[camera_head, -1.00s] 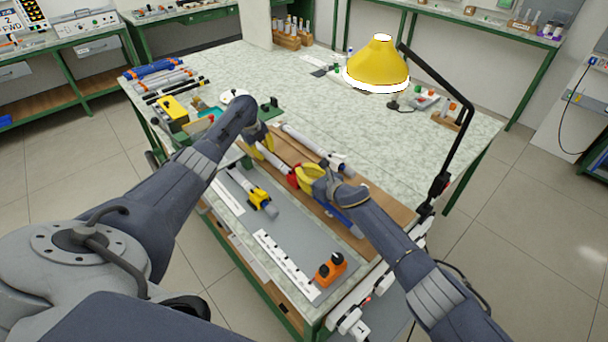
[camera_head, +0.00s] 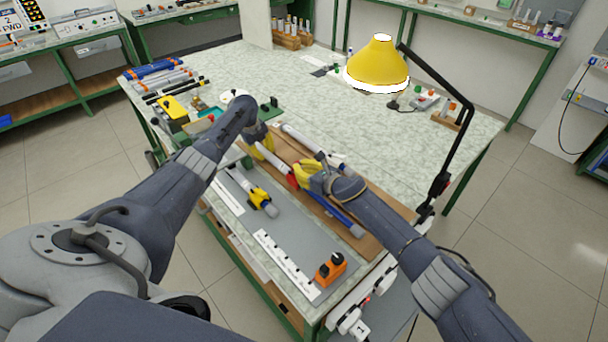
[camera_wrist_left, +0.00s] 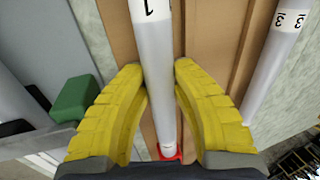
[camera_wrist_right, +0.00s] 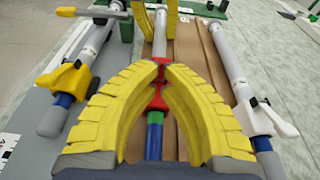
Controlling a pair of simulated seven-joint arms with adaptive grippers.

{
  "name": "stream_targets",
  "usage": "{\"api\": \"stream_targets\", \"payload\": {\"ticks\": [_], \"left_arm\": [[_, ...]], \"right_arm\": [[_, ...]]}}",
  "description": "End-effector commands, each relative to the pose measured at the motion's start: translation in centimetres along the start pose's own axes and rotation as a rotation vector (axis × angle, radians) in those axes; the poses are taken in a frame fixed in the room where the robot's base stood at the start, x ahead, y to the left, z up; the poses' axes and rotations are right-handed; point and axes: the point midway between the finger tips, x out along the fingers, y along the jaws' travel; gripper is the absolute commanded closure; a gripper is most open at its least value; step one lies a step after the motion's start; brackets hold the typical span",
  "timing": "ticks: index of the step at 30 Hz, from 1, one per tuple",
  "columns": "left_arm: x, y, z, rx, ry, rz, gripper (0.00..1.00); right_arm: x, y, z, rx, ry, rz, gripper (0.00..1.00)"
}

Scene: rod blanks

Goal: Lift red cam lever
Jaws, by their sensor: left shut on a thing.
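The middle tube, pale grey and marked 1 (camera_wrist_left: 153,60), lies along the brown board. My left gripper (camera_wrist_left: 160,85) is shut around it; in the head view this gripper (camera_head: 252,148) is at the tube's far part. The red cam lever (camera_wrist_right: 157,92) is on the near part of the same tube, beside a green and blue end (camera_wrist_right: 154,135). It also shows in the head view (camera_head: 293,180). My right gripper (camera_wrist_right: 163,66) has its fingertips close together at the red part. Whether they grip it cannot be told.
A tube with a yellow lever (camera_wrist_right: 65,80) lies to the left, and one with a white lever (camera_wrist_right: 265,118) to the right, both close by. An orange block (camera_head: 330,269) sits at the front. A yellow lamp (camera_head: 378,62) stands behind; the table's middle is clear.

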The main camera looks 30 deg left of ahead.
Motion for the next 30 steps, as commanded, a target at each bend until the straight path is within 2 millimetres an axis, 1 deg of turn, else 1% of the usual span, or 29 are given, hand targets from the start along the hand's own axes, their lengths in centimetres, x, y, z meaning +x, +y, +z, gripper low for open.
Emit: {"api": "stream_targets", "payload": {"ticks": [1, 7, 30], "left_arm": [[0.00, -0.03, -0.03, 0.000, 0.000, -0.001, 1.00], [0.00, -0.04, -0.03, 0.000, 0.000, -0.001, 1.00], [0.00, -0.05, -0.04, 0.000, 0.001, -0.001, 1.00]], "right_arm": [[0.03, -0.06, 0.28, -0.009, 0.016, 0.001, 1.00], [0.15, -0.13, 0.36, -0.003, 0.057, -0.005, 1.00], [0.64, -0.12, 1.05, 0.001, 0.061, -0.005, 1.00]]}}
